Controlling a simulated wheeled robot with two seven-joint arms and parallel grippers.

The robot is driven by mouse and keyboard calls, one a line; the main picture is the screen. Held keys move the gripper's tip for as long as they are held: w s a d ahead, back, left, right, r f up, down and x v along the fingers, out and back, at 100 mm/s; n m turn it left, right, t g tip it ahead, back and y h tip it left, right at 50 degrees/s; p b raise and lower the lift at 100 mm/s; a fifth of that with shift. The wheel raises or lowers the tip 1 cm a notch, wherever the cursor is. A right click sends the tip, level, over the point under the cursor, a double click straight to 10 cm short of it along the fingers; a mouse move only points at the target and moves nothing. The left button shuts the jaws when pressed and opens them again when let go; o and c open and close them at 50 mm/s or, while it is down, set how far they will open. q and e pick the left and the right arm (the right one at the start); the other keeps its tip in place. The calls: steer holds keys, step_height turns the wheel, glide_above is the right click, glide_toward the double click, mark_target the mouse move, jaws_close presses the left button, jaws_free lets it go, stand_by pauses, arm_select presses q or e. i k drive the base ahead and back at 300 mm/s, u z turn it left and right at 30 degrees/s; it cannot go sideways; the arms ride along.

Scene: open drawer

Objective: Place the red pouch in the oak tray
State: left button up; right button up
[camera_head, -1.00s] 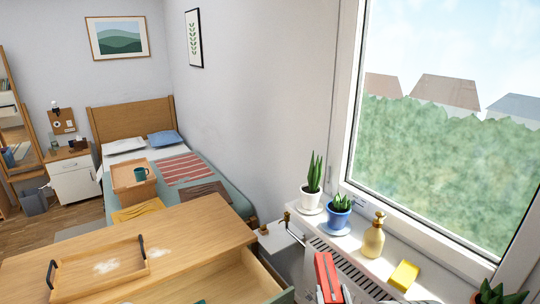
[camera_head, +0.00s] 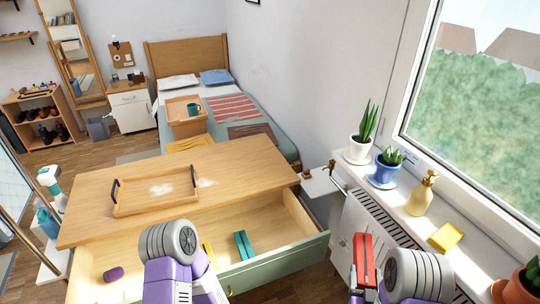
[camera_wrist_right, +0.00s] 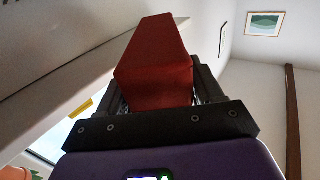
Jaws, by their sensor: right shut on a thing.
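In the right wrist view the red pouch (camera_wrist_right: 160,65) stands out from between the dark jaws. The oak tray (camera_head: 128,210) with dark handles lies on the dresser top, left of and apart from the pouch. White patches show in and beside it. My left arm shows at the bottom middle, over the open drawer. Its fingertips are not clearly seen.
The open drawer (camera_head: 292,262) holds a teal thing (camera_head: 243,245), a yellow thing (camera_head: 208,253) and a purple thing (camera_head: 113,273). On the right sill stand potted plants, a soap bottle (camera_head: 421,194) and a yellow block (camera_head: 445,237). The dresser top (camera_head: 240,165) is clear right of the tray.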

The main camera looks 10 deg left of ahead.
mark_target(158, 190)
steer(key=z, duration=0.1)
steer(key=k, duration=0.3)
steer(key=u, duration=1.7)
steer(key=i, duration=1)
